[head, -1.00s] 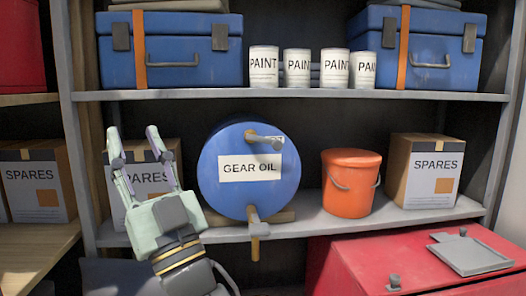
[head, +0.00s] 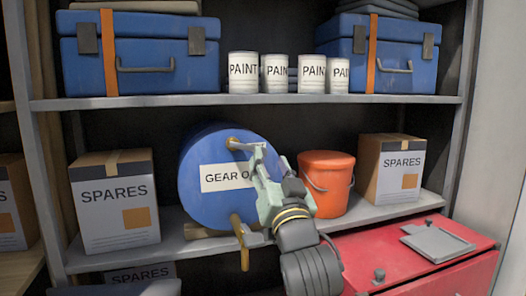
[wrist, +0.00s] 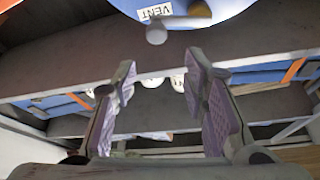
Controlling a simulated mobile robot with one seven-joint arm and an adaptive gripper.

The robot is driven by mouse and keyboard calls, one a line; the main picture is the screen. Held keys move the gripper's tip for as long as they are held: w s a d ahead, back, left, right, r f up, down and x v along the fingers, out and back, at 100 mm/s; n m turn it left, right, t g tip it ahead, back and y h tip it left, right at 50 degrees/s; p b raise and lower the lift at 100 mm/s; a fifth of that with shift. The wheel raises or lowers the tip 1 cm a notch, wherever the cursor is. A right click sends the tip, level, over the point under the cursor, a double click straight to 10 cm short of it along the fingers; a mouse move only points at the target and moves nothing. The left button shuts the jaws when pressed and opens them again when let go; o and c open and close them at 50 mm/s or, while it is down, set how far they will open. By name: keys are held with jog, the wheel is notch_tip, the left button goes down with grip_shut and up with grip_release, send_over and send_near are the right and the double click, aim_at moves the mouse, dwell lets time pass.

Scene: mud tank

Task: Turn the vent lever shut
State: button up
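The blue gear oil drum (head: 205,160) lies on its side on the middle shelf, its round end facing me. Near the top of that end, the vent lever (head: 243,145) sticks out sideways to the right from a brass hub. In the wrist view the lever (wrist: 176,21) shows upside down at the top, with a round grey tip, beside a VENT label (wrist: 154,11). My gripper (head: 258,155) is in front of the drum's right side, close to the lever's free end. The wrist view shows my gripper (wrist: 160,70) open, with nothing between its fingers; the lever is beyond the fingertips.
A brass tap (head: 238,235) hangs low on the drum, left of my wrist. An orange bucket (head: 327,180) stands close on the right. Spares boxes (head: 116,210) (head: 393,170) flank them. A red chest (head: 400,260) is below right. Paint cans (head: 243,72) stand on the shelf above.

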aim_at(249, 149)
jog(key=w+a+p, duration=0.1)
jog(key=w+p, duration=0.1)
jog(key=w, duration=0.4)
jog(key=shift+w+a+r, duration=0.2)
jog(key=shift+w+a, duration=0.05)
jog(key=shift+w, duration=0.05)
jog(key=shift+c, duration=0.6)
grip_shut()
